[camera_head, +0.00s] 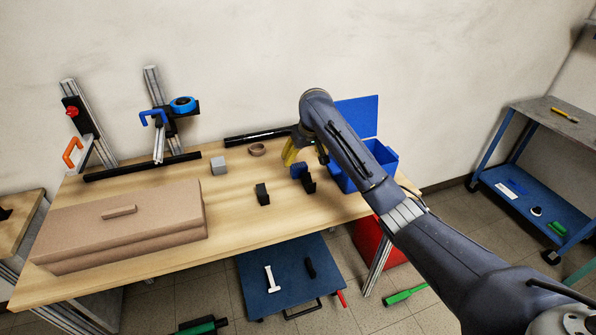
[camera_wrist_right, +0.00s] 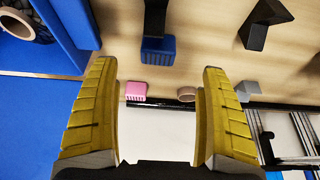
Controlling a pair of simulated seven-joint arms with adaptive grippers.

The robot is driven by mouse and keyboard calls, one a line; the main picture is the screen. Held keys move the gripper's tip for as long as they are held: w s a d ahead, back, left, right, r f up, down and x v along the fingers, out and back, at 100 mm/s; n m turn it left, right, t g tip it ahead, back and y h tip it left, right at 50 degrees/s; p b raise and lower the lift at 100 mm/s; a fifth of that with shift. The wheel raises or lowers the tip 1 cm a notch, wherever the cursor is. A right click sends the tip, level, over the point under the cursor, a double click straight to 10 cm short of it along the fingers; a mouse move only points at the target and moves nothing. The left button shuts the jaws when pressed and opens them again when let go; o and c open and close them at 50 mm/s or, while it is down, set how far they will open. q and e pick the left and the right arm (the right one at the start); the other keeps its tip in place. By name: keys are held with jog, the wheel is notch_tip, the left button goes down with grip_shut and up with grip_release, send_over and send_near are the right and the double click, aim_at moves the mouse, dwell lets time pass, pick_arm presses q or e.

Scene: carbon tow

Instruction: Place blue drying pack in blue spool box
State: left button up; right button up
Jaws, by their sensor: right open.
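The blue drying pack (camera_head: 299,170) is a small ribbed block on the table, against a black stand, left of the blue spool box. In the right wrist view the pack (camera_wrist_right: 158,50) shows beyond the fingertips, against the black piece. The blue spool box (camera_head: 384,153) stands at the table's right end with its lid (camera_head: 358,115) raised; my right arm hides part of it. In the wrist view the box (camera_wrist_right: 72,25) is at left, with a spool inside. My right gripper (camera_head: 292,151) has yellow fingers spread, empty, near the pack; they also show in the wrist view (camera_wrist_right: 160,66). My left gripper is not in view.
A pink pack (camera_wrist_right: 136,90) and a brown ring (camera_head: 257,149) lie near my right gripper. A black stand (camera_head: 262,194) and grey block (camera_head: 219,165) are left of it. A large brown case (camera_head: 120,225) covers the table's left part. The front middle is clear.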

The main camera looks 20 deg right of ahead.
aim_at(300, 167)
jog(key=shift+w+x, duration=0.15)
jog(key=shift+x, duration=2.65)
jog(key=shift+w+x, duration=0.1)
jog(key=shift+x, duration=2.65)
jog(key=shift+r, duration=0.1)
jog(key=shift+d, duration=0.1)
jog(key=c, duration=1.3)
